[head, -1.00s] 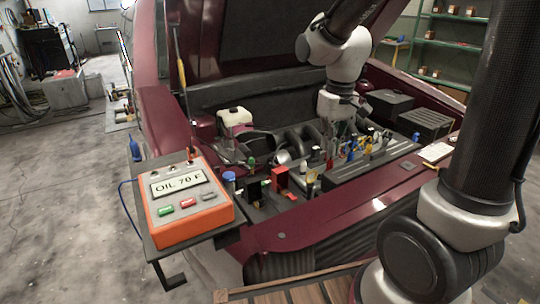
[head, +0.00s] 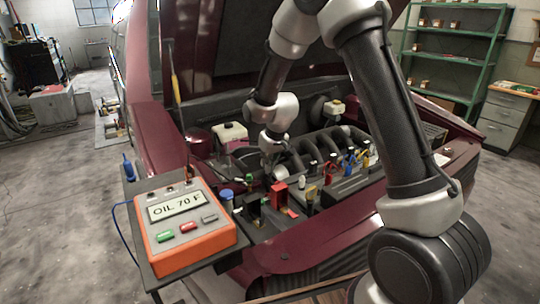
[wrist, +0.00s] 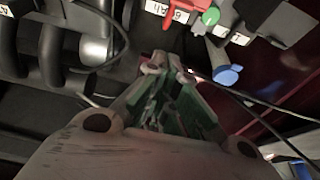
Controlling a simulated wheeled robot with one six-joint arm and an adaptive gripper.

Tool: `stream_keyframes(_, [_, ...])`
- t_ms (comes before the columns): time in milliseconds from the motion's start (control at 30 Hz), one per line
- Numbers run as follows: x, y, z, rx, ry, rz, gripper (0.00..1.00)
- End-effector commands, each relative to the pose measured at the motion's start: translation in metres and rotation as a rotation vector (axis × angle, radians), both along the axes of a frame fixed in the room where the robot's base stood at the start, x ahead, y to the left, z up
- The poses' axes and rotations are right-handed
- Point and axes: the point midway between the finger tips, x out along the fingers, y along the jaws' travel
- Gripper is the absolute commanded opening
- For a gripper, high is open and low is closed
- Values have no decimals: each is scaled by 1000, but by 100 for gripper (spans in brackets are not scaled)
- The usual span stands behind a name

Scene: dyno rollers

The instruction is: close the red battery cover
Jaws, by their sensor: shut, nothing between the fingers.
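The red battery cover (head: 279,194) stands raised at the front of the engine bay, beside a black box, and a flatter red piece (head: 291,212) lies just in front of it. In the wrist view a red part (wrist: 190,14) shows at the top edge, partly cut off; it looks like the same cover. My gripper (wrist: 163,68) is shut and empty, and its fingertips are apart from the red part. In the head view my gripper (head: 271,160) hangs over the engine, behind and slightly left of the red cover; its fingertips are hard to make out.
An orange tester (head: 186,222) reading OIL 70 F sits on a side tray at left. A blue cap (head: 226,194), a black box (head: 252,206) and several coloured caps and plugs crowd the bay front. Dark intake pipes (head: 320,150) lie right of my gripper. The raised hood is above.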

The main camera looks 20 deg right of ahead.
Motion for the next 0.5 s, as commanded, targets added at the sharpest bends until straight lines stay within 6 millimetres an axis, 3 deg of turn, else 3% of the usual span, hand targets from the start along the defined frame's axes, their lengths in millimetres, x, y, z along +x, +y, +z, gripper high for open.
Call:
stream_keyframes(100, [6, 2, -24, -2, 4, 1, 0])
stream_keyframes(300, [-22, -7, -19, 0, 0, 0, 0])
stream_keyframes(500, [-31, -10, -19, 0, 0, 0, 0])
